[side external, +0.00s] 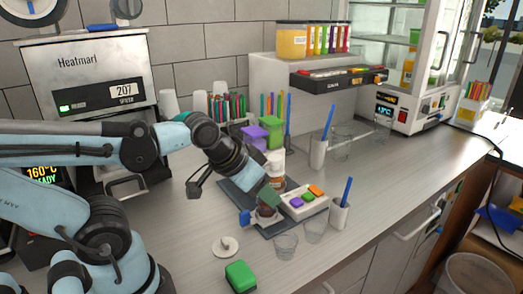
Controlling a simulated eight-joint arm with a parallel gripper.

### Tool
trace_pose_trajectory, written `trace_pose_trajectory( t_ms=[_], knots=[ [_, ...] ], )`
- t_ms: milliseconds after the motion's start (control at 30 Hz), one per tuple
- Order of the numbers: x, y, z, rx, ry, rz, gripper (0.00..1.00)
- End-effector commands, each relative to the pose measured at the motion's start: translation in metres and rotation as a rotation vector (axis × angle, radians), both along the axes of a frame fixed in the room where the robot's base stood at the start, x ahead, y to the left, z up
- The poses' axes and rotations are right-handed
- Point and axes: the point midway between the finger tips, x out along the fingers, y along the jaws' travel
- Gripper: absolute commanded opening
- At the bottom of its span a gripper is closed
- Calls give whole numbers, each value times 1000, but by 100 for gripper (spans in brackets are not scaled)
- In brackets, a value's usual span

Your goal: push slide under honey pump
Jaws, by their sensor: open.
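A dark base plate (238,193) on the counter bears a brown-and-white jar or pump (277,175), which may be the honey pump. My arm partly covers it. At the front of the plate a small dark brown cup-like piece (265,211) sits beside a blue knob (245,217); these may belong to the slide, but I cannot tell for sure. My gripper (268,199) points down over this front part, close above the brown piece. Its jaws are open, and contact is too small to judge.
A pale panel with coloured buttons (303,201) stands right of the plate. Clear cups (286,245), a holder with a blue straw (340,213), a small white disc (225,246) and a green block (240,276) stand nearby. Purple and green boxes (262,135) stand behind.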

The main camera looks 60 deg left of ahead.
Motion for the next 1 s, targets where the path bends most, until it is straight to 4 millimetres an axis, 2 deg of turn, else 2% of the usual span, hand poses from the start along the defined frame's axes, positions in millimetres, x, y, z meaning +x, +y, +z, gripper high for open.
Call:
trace_pose_trajectory(
  t_ms=[67,267,500,700,1000],
  knots=[
    [0,0,0,0,0,0,39],
    [2,11,2,16,82,10,39],
    [2,46,5,35,372,19,39],
    [-1,69,6,13,559,8,39],
    [-3,75,-1,-1,624,-1,39]
  ],
)
